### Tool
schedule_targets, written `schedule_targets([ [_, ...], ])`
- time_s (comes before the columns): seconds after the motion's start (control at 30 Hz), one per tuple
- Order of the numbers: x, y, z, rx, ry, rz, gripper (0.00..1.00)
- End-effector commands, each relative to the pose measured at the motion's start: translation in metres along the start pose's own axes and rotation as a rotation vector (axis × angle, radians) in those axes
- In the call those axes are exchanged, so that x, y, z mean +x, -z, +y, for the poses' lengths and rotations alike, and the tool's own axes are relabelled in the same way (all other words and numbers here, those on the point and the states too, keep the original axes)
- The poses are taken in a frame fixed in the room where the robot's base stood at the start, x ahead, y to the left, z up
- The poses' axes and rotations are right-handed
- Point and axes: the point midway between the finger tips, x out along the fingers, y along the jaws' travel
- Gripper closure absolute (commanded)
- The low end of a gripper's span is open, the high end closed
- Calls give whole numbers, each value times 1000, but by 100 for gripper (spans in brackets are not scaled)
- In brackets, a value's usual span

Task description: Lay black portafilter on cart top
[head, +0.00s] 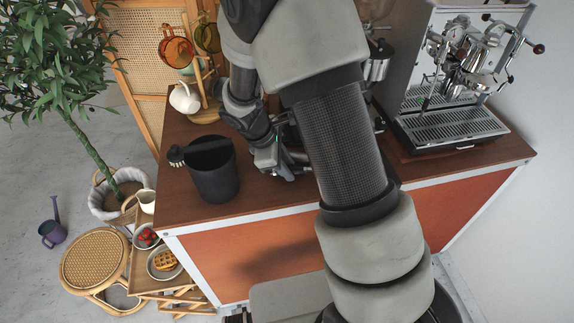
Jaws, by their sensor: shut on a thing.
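My gripper (284,166) is low over the brown cart top (262,202), left of the big arm link, with its fingers pointing down and right. It is shut on a dark thing that I take to be the black portafilter. The thing is small in view and mostly hidden behind my fingers and arm, so its tilt and whether it touches the cart top cannot be told. The cart top shows bare in front of the gripper.
A wooden mug stand (203,95) with cups is behind. The espresso machine (450,125) stands at the right. The cart's front edge (250,213) is near.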

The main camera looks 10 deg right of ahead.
Motion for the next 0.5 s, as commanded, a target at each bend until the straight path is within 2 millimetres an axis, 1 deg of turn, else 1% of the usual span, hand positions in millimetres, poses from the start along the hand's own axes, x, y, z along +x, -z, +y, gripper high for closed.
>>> schedule_targets([
  [0.17,-1,0,1,0,-1,-1,100],
  [0.2,-1,0,1,0,-1,-1,75],
  [0.27,-1,0,1,0,-1,0,64],
  [0.3,-1,0,1,0,-1,0,58],
  [0.33,-1,0,1,0,-1,0,54],
  [0.5,0,0,0,0,-1,0,54],
])
